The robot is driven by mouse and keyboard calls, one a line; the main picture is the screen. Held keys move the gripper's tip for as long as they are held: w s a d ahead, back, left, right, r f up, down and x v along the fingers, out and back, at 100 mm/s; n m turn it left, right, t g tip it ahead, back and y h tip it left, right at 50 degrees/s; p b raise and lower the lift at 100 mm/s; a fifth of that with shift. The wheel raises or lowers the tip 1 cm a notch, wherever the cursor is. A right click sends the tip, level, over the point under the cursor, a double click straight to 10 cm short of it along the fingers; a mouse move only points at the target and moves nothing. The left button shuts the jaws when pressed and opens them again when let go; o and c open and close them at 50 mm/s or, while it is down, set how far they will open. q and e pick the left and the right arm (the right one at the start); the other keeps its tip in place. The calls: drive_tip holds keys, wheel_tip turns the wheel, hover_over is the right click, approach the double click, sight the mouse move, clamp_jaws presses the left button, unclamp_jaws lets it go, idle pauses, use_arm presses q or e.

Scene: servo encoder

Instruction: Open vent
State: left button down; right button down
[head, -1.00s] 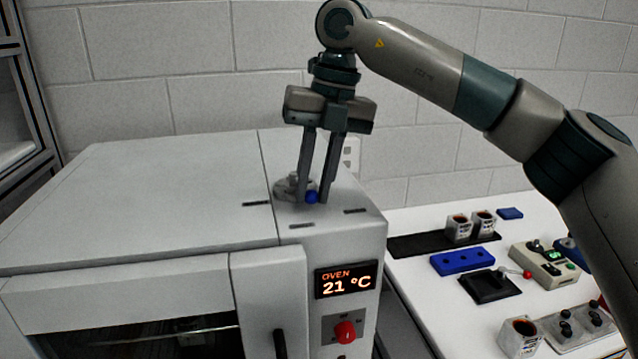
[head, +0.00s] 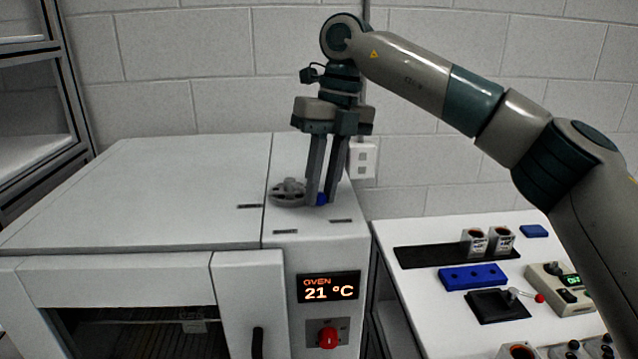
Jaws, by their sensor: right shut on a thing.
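The vent (head: 287,192) is a grey round knob-like piece on the top right of the white oven (head: 150,185). A small blue part (head: 321,199) sits at its right side. My right gripper (head: 322,200) points down from above, its two fingers shut on the blue part. The fingers hide some of the blue part. Dark marks lie on the oven top around the vent. My left gripper is not in view.
The oven's front has a display (head: 329,287) reading 21 °C and a red knob (head: 328,338). A white table (head: 400,300) at the right holds cups, a blue block (head: 473,277) and control boxes. A wall socket (head: 362,160) is behind my gripper.

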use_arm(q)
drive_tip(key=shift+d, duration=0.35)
use_arm(e)
drive_tip(key=shift+r, duration=0.1)
drive_tip(key=c, duration=1.6)
unclamp_jaws()
